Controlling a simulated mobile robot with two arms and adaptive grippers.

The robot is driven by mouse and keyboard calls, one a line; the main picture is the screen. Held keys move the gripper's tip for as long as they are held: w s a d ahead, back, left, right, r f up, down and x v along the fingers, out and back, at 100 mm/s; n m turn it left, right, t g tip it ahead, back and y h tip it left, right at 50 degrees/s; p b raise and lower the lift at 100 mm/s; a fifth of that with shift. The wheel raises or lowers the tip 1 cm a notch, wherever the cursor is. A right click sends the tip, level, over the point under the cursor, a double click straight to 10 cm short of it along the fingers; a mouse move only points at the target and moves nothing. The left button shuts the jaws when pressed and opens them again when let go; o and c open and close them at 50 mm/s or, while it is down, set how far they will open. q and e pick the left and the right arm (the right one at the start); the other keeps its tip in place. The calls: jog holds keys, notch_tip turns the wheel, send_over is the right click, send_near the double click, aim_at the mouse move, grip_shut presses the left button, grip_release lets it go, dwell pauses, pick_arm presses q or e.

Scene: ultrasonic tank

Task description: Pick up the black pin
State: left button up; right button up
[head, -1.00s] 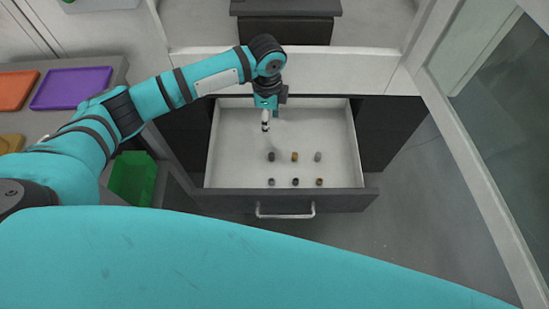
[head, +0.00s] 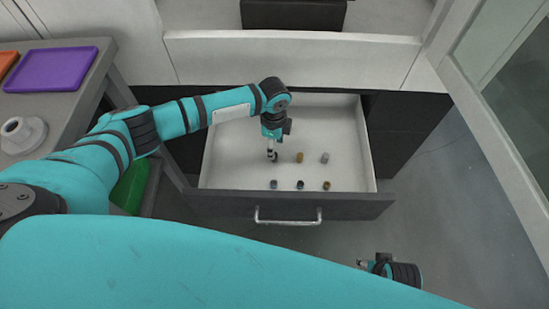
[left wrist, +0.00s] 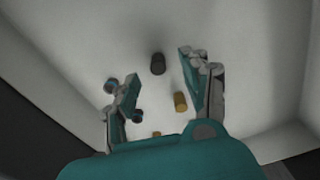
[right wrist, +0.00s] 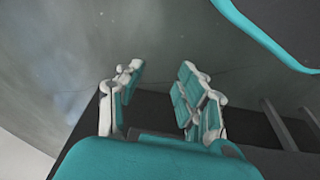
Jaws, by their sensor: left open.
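The black pin (left wrist: 158,63) stands in the open drawer (head: 231,174). In the left wrist view it lies between and just beyond the fingertips of my left gripper (left wrist: 163,72). That gripper is open and empty. In the head view my left gripper (head: 271,152) is over the back-left pin place and partly covers the black pin (head: 275,158). Whether a finger touches it cannot be told. My right gripper (right wrist: 160,78) is open and empty; in the head view it (head: 362,264) is low, outside the drawer at right front.
A gold pin (head: 299,157) and a grey pin (head: 324,158) stand right of the black one. A front row holds several pins, including a dark one (head: 300,185). The drawer handle (head: 285,221) faces me. A purple tray (head: 50,69) lies on the left table.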

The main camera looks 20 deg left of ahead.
pick_arm(q)
jog(key=f+b, duration=0.1)
jog(key=f, duration=0.4)
jog(key=shift+s+d+f+b, duration=0.15)
jog(key=shift+s+f+b, duration=0.05)
jog(key=shift+b, duration=0.15)
jog(key=shift+f, duration=0.15)
pick_arm(e)
jog(key=w+v, duration=0.1)
jog(key=v, duration=0.5)
jog(key=shift+w+r, duration=0.35)
pick_arm(q)
jog(key=shift+c, duration=0.4)
grip_shut()
